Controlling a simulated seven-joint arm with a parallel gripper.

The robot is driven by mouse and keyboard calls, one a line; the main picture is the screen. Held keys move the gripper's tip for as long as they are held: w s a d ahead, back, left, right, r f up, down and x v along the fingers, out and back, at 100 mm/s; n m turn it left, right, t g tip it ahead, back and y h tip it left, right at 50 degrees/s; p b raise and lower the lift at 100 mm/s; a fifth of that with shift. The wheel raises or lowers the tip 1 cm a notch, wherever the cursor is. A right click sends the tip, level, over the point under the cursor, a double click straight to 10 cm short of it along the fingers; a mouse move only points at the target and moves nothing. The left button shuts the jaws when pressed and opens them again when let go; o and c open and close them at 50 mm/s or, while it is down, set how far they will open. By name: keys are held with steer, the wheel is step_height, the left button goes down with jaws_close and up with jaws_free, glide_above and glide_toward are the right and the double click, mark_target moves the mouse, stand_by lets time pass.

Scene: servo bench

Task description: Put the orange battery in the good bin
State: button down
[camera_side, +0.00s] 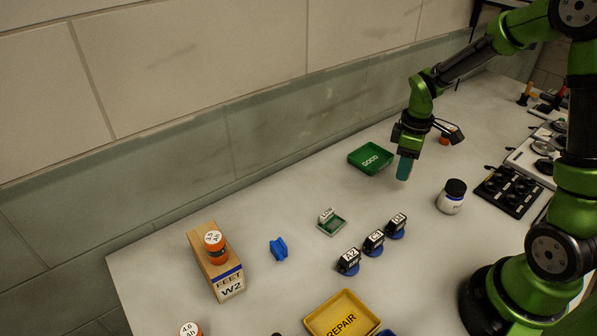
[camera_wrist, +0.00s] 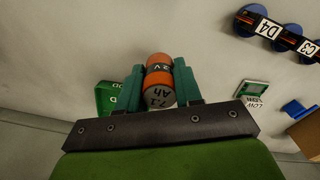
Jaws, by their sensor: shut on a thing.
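My gripper (camera_side: 404,172) is above the table, just right of the green good bin (camera_side: 376,170). In the wrist view its teal fingers (camera_wrist: 158,88) are shut on an orange battery (camera_wrist: 159,77) with a dark band and a grey end marked Ah. In the side view the fingers hide the battery. The good bin is partly visible in the wrist view (camera_wrist: 104,92), left of the fingers and partly covered by them. The battery is beside the bin, not over it, as far as I can tell.
A yellow repair bin (camera_side: 318,327), a small green tray marked LOW (camera_side: 335,230), several labelled blue-based holders (camera_side: 373,243) and a dark-lidded jar (camera_side: 451,200) stand on the table.

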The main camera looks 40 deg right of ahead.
glide_above(370, 160)
steer(key=shift+f, duration=2.4)
steer(key=shift+f, duration=0.1)
steer(key=c, duration=0.8)
jaws_free()
steer(key=shift+o, duration=0.2)
